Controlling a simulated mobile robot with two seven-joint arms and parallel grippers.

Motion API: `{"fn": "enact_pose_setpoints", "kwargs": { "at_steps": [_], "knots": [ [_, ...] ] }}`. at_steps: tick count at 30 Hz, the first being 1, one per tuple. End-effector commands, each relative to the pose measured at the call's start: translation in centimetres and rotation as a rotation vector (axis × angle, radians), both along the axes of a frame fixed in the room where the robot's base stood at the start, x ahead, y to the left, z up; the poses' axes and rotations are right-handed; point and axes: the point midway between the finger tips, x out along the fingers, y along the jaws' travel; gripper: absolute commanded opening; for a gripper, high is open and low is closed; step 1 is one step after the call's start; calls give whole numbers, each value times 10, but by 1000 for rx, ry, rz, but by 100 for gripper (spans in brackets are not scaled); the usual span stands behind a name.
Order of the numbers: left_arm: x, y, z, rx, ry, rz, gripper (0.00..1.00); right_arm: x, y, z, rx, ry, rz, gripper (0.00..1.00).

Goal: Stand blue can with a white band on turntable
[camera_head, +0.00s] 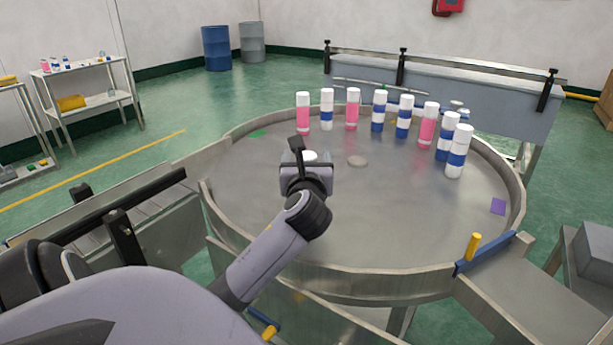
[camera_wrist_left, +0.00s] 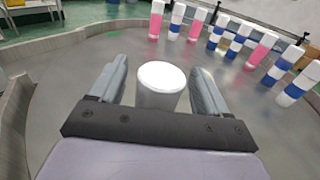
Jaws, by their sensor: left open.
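The turntable (camera_head: 400,225) is a wide round metal table with a raised rim. My left gripper (camera_head: 308,163) is low over its left part, with its jaws open. In the left wrist view, a can with a white top (camera_wrist_left: 160,76) stands upright between the two fingers (camera_wrist_left: 160,88), with a gap visible on each side. Its lower body is hidden, so I cannot tell its colour band. In the head view only its white top (camera_head: 310,156) shows behind the gripper. Blue cans with a white band (camera_head: 378,112) stand upright toward the turntable's back. My right gripper is not in view.
Pink cans (camera_head: 303,114) and white cans with a blue band (camera_head: 456,153) stand along the back and right. The front middle is clear. A conveyor (camera_head: 440,90) stands behind.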

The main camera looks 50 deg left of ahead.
Motion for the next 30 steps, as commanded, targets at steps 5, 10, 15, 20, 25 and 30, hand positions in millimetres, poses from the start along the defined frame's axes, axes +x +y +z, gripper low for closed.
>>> {"fn": "enact_pose_setpoints", "kwargs": {
  "at_steps": [5, 10, 15, 20, 25, 30],
  "knots": [
    [-23, -26, 1, -2, -1, -4, 77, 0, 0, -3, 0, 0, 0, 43],
    [-46, -50, 2, -2, -1, -3, 77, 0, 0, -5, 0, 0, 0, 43],
    [-63, -69, 4, -1, 0, -2, 77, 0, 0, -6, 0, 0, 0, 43],
    [-71, -77, 5, -1, 0, -1, 77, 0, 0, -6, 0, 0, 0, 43],
    [-73, -78, 5, -1, 0, 1, 77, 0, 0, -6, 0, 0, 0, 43],
    [-72, -78, 5, -1, -1, 0, 77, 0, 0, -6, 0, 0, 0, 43]
  ]
}}
